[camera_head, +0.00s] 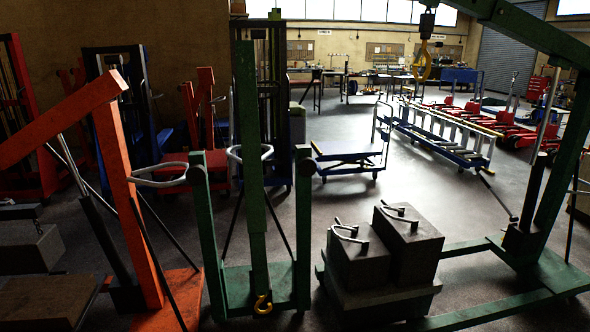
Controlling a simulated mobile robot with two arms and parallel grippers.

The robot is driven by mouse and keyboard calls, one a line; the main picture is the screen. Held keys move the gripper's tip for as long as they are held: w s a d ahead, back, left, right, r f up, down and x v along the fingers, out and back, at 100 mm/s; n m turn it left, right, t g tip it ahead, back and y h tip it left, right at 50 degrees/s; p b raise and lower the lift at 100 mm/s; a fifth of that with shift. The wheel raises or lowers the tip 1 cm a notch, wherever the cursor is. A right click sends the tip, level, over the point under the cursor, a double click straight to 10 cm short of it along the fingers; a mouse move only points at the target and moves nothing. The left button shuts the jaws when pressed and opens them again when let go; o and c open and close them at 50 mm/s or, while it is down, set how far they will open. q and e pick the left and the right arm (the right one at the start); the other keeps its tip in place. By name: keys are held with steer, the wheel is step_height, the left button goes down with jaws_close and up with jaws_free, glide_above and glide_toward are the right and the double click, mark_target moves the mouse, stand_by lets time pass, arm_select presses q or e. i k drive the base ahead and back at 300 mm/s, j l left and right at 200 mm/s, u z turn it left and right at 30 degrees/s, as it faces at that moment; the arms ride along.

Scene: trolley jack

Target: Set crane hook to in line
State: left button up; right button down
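A yellow crane hook (422,62) hangs from a dark block under the boom of a green crane (530,38) at the upper right. Its opening shows from the side. Which hook the task means I cannot tell. Neither of my grippers shows in the view, and nothing is seen touching either hook.
Two dark block weights with grey loop handles (360,262) stand front right of centre. An orange crane (128,190) fills the left front. Grey loop handles (160,178) stick out by the middle crane. Open floor (425,195) lies beyond, with a blue cart (345,160) and ladder.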

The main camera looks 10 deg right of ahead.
mark_target(439, 44)
steer(key=i+z, duration=0.1)
steer(key=i, duration=0.55)
steer(key=i+j+z, duration=0.1)
steer(key=i, duration=0.5)
steer(key=i+j+z, duration=0.1)
steer(key=i, duration=0.55)
